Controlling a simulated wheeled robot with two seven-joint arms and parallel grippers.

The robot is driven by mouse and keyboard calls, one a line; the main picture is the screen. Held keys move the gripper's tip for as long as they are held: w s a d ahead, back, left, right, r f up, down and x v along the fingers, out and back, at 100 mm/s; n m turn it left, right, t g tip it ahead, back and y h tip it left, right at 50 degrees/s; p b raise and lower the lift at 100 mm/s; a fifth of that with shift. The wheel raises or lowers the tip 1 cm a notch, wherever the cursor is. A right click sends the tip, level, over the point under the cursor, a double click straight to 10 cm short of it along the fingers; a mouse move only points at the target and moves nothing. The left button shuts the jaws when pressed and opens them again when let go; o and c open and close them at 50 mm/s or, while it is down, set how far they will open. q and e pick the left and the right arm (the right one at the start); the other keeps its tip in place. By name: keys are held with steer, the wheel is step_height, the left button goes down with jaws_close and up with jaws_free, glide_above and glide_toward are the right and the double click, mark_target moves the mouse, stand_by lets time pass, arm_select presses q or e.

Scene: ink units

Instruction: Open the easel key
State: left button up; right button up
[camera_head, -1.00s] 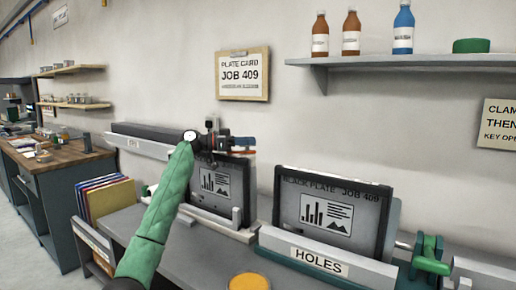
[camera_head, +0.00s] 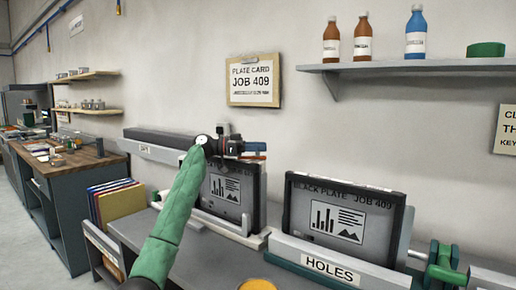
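My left arm in a green sleeve rises from the bottom to my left gripper (camera_head: 258,152), which is dark with blue and orange-red parts at its end. It is in front of the wall, at the top of the smaller framed plate (camera_head: 222,190); contact and finger opening cannot be made out. A larger framed black plate (camera_head: 338,216) marked "JOB 409" stands upright in a holder (camera_head: 330,268) labelled "HOLES". A green knob-like fitting (camera_head: 443,265) on a metal rod is at its right; I cannot tell whether it is the easel key. My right gripper is not in view.
A shelf (camera_head: 440,65) with bottles and a green round item is above right. A job card (camera_head: 253,80) hangs on the wall. A yellow round lid (camera_head: 257,285) is at the bottom edge. Coloured folders (camera_head: 117,200) stand at left, beyond them a wooden-topped bench (camera_head: 70,160).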

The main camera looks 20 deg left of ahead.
arm_select(q)
steer(key=shift+a, duration=0.15)
